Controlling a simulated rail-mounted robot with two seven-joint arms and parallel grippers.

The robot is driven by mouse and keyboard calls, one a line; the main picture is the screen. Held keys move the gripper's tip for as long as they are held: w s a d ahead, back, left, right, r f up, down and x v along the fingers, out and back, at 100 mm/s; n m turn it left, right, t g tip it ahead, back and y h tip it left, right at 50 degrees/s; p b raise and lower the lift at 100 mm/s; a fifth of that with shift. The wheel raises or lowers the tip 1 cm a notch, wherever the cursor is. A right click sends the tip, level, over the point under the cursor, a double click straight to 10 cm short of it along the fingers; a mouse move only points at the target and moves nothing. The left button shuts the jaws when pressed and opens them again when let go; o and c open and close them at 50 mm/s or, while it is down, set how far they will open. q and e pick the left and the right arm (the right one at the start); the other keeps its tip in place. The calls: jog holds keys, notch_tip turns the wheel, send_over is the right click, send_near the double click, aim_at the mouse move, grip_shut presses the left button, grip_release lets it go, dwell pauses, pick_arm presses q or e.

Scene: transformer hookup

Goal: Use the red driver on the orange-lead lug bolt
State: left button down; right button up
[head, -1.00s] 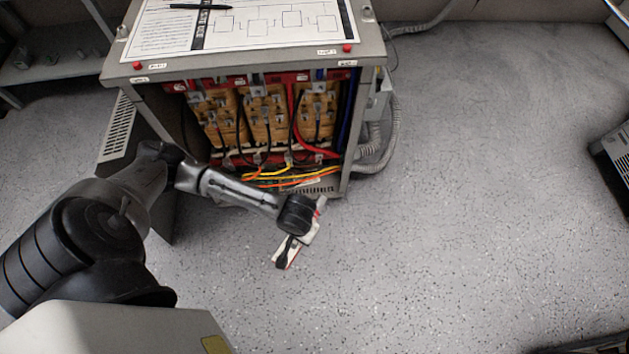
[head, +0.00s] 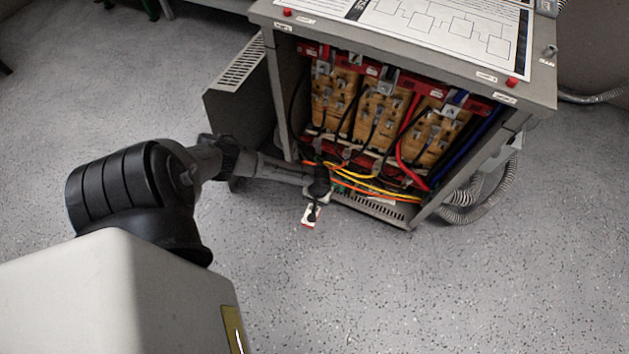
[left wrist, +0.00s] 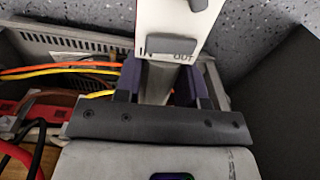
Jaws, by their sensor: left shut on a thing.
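My left gripper (head: 317,192) is in front of the lower left part of the open cabinet. The left wrist view shows its two dark purple fingers (left wrist: 158,84) shut on the grey grip of the driver. The driver (head: 311,215) has a white body with red edges, and in the left wrist view (left wrist: 172,22) it carries IN and OUT lettering and a grey button. Its tip cannot be made out. Orange leads (head: 402,196) run along the cabinet's bottom beside yellow ones, and one shows in the left wrist view (left wrist: 35,70). The orange-lead lug bolt cannot be picked out. My right gripper is out of view.
The grey cabinet (head: 420,222) has an open front with tan transformer coils (head: 383,120) and red, black and blue cables inside. A diagram sheet (head: 440,25) lies on top. An open side panel (head: 235,85) stands left. Corrugated conduit (head: 490,190) is right. Floor in front is clear.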

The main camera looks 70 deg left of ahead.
pick_arm(q)
jog(key=shift+w+f, duration=0.1)
jog(key=shift+w, duration=0.85)
jog(key=shift+w+d+m, duration=0.15)
jog(key=shift+w+m, duration=0.15)
jog(key=shift+w, duration=0.2)
jog(key=shift+s, duration=0.2)
jog(key=shift+w+a+b, duration=0.85)
jog(key=shift+w+a, duration=0.95)
jog(key=shift+w, duration=0.15)
